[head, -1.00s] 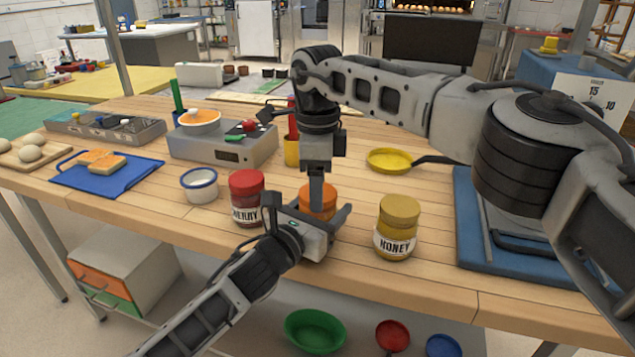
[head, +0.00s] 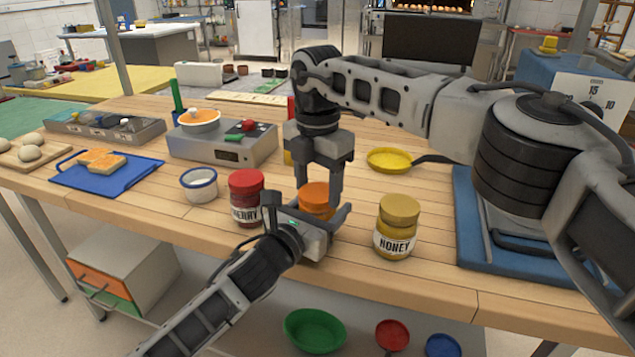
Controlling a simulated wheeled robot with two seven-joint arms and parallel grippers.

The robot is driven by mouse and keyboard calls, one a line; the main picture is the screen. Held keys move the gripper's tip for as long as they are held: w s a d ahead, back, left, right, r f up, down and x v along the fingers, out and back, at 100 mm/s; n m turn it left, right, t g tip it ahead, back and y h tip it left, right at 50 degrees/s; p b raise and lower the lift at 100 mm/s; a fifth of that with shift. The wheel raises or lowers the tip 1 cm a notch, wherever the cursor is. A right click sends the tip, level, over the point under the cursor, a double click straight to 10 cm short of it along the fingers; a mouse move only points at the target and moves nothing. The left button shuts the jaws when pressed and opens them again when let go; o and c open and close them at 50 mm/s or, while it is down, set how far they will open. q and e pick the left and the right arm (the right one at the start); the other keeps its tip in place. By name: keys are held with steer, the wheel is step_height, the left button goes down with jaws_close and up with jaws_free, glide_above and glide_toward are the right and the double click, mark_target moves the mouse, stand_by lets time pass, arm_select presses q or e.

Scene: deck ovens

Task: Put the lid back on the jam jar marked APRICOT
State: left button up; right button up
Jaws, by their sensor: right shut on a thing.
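An orange lid (head: 315,195) sits at the top of the middle jar, between the red-lidded CHERRY jar (head: 246,198) and the yellow-lidded HONEY jar (head: 397,228). The middle jar's body and label are mostly hidden by my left gripper, so I cannot read APRICOT. My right gripper (head: 320,197) points straight down from above, its fingers shut on the orange lid. I cannot tell whether the lid is fully seated. My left gripper (head: 308,218) comes from the front, its fingers spread on either side of the middle jar, seemingly with a gap at the left.
A white cup (head: 199,186) stands left of the CHERRY jar. A grey appliance (head: 222,145) and a blue board with bread (head: 107,178) are farther left. A yellow pan (head: 389,160) lies behind the HONEY jar. A blue board (head: 470,220) is at right. Bowls sit on the lower shelf.

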arm_select(q)
steer(key=shift+f, duration=0.15)
arm_select(e)
steer(key=o, duration=1.2)
steer(key=shift+c, duration=0.2)
step_height(320, 180, up, 8)
steer(key=shift+s+f, duration=0.1)
steer(key=shift+f, duration=0.1)
arm_select(q)
steer(key=o, duration=2)
steer(key=shift+c, duration=0.2)
steer(key=v, duration=1.6)
steer(key=shift+b, duration=0.4)
arm_select(e)
steer(key=shift+f, duration=0.45)
